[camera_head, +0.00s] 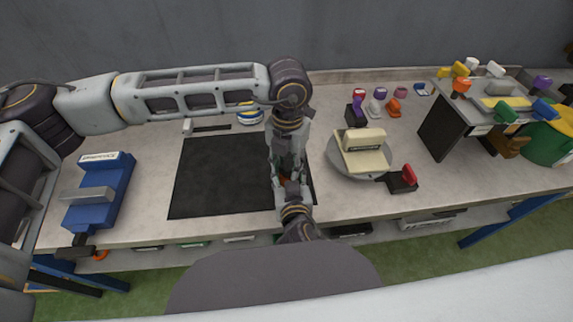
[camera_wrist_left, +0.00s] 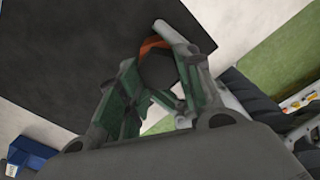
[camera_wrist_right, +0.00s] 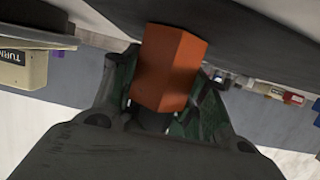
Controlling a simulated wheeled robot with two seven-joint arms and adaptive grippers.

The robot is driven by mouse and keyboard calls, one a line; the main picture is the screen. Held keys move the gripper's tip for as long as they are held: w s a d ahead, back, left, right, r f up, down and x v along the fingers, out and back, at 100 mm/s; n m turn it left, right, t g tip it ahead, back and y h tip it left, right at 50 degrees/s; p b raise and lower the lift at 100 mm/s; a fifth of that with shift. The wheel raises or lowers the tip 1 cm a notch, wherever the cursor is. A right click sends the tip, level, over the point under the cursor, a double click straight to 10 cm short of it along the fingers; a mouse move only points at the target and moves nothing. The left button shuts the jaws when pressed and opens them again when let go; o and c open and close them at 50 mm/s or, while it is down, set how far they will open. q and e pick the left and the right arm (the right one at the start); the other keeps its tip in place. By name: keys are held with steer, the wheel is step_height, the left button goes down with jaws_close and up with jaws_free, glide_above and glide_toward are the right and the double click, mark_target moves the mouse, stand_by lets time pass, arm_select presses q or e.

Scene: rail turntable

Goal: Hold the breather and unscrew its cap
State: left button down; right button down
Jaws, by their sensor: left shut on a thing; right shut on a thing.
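The breather (camera_head: 284,181) is mostly hidden between my two grippers, above the right edge of the black mat (camera_head: 225,178). My left gripper (camera_head: 287,168) reaches down from above. In the left wrist view its fingers close around a dark round part (camera_wrist_left: 158,70), seemingly the cap, with an orange edge behind it. My right gripper (camera_head: 292,188) comes up from the front edge and meets the left one closely. In the right wrist view it is shut on an orange, flat-sided part (camera_wrist_right: 168,68) of the breather. Whether the cap thread is loose cannot be seen.
A blue fixture (camera_head: 100,195) stands at the left of the bench. A round turntable (camera_head: 343,163) with a cream block is right of my grippers. A grey rack (camera_head: 447,125) with coloured handles stands further right. Several small coloured pieces lie behind the turntable.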

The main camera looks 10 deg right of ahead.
arm_select(q)
steer(key=shift+w+f+n, duration=0.25)
steer(key=shift+w+n, duration=0.1)
steer(key=shift+n, duration=0.05)
